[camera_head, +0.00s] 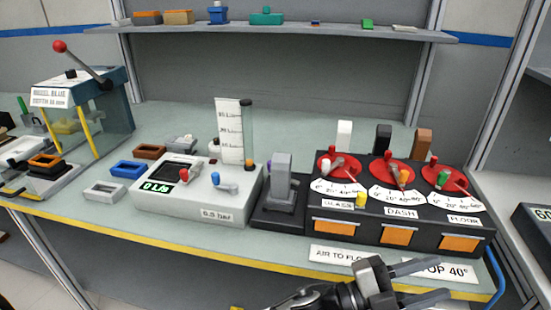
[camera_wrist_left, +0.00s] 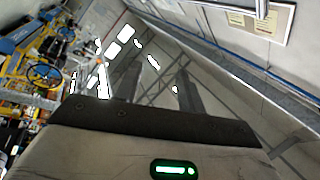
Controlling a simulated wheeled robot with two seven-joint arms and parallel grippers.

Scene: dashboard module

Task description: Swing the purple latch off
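A small purple piece (camera_head: 266,164), likely the latch, shows at the left edge of an upright grey clamp-like block (camera_head: 283,180). The block stands on a dark base between the white gauge box and the dash module. Most of the purple piece is hidden by the block, so its exact position cannot be told. My left gripper (camera_head: 450,277) is in front of the table's right part, its two fingers apart and empty. My right gripper is not in view.
The dark dash module (camera_head: 400,222) with red dials stands right of the block. The white gauge box (camera_head: 200,195) with red and blue levers stands left. A card (camera_head: 338,256) lies at the table's front edge. A shelf (camera_head: 330,33) runs above the back.

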